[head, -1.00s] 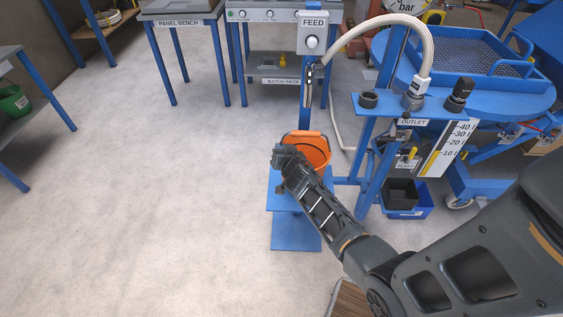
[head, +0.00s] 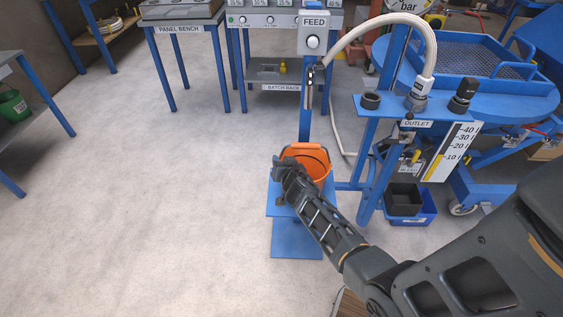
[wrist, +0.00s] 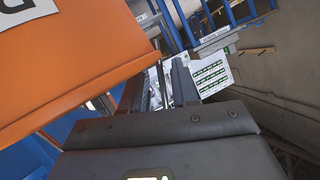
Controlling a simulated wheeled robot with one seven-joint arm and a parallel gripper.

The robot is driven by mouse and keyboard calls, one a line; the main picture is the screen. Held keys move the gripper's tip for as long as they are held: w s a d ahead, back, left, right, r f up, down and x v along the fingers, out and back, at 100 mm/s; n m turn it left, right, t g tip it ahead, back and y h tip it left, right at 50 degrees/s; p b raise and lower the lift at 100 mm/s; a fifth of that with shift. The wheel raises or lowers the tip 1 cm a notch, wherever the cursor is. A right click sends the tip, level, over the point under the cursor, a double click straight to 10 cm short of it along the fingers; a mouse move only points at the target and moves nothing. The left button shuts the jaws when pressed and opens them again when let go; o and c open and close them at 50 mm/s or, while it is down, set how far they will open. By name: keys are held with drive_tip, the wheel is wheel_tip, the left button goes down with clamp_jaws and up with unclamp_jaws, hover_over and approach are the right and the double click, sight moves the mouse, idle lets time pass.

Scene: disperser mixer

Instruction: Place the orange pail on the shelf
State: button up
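The orange pail (head: 314,168) stands on the small blue stand (head: 297,242) below the FEED post in the head view. Its orange handle shows at the top. My gripper (head: 285,163) is at the pail's near left side and hides part of it. In the wrist view the pail (wrist: 75,75) fills the upper left, with part of a white label. My gripper's fingers (wrist: 158,88) are apart there, with background showing between them. The pail's edge passes close by the left finger; I cannot tell whether they touch. A shelf labelled BATCH RACK (head: 281,87) is at the back.
A hose (head: 428,50) arches from the feed post to the outlet stand (head: 395,106) on the right. A blue bin (head: 421,217) sits below it. A bench with a green bucket (head: 13,105) stands at the left edge. The floor left of the stand is clear.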

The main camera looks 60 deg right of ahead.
drive_tip(key=shift+r, duration=0.15)
drive_tip(key=s+a+r+n+t+y, duration=0.1)
drive_tip(key=s+a+r+n+y, duration=0.3)
drive_tip(key=a, duration=0.6)
drive_tip(key=s+a+r+t+h+p, duration=0.1)
drive_tip(key=s+a+r+t, duration=0.15)
drive_tip(key=s+a, duration=0.6)
drive_tip(key=s+a+r+n+y, duration=0.2)
drive_tip(key=s+a+r, duration=0.2)
drive_tip(key=a, duration=0.7)
drive_tip(key=s+a+r+n+y, duration=0.1)
drive_tip(key=s+a+r+n, duration=0.1)
drive_tip(key=r, duration=0.4)
drive_tip(key=s+a+r+n+t+y, duration=0.1)
drive_tip(key=s+a+r+n+y, duration=0.1)
drive_tip(key=s+a+r+n, duration=0.1)
drive_tip(key=s+a+r+n+t+y, duration=0.1)
drive_tip(key=s+a+r, duration=0.3)
drive_tip(key=r, duration=0.5)
drive_tip(key=shift+s+n+y, duration=0.6)
drive_tip(key=shift+s+n, duration=0.1)
drive_tip(key=shift+s, duration=0.65)
drive_tip(key=shift+f, duration=0.1)
